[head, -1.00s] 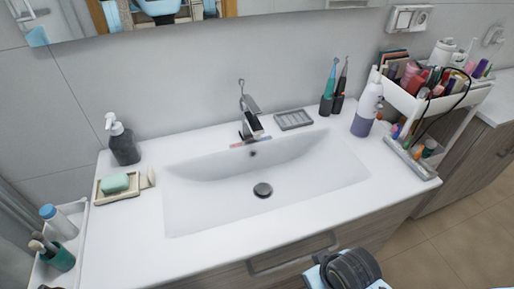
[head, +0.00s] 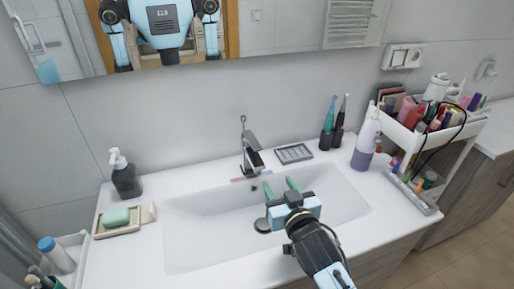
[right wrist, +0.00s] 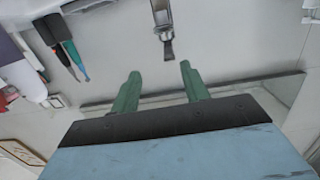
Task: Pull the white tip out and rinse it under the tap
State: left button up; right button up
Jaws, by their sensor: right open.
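The tap (head: 252,155) stands at the back of the white sink (head: 200,235); it also shows at the top of the right wrist view (right wrist: 163,25). Two upright brush-like handles stand behind the sink to the right, one teal (head: 329,120) and one dark (head: 340,122). Both also show at the upper left of the right wrist view, one teal-ended (right wrist: 76,58). I cannot tell which thing bears the white tip. My right gripper (head: 280,186), with green fingers, is open and empty over the basin, in front of the tap. My left gripper is outside the view.
A crowded cart (head: 405,140) is at the right. A dark dispenser (head: 126,180) and green soap (head: 115,217) are at the left. A mirror hangs above.

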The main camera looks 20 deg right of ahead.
aim_at(257, 146)
jog(key=shift+t+y, duration=0.3)
jog(key=shift+t, duration=0.3)
jog(key=w, duration=0.5)
jog(key=w+a+r, duration=0.1)
jog(key=w, duration=0.8)
jog(key=shift+w+a+r, duration=0.2)
jog(key=shift+w+r, duration=0.1)
jog(key=shift+r, duration=0.1)
grip_shut()
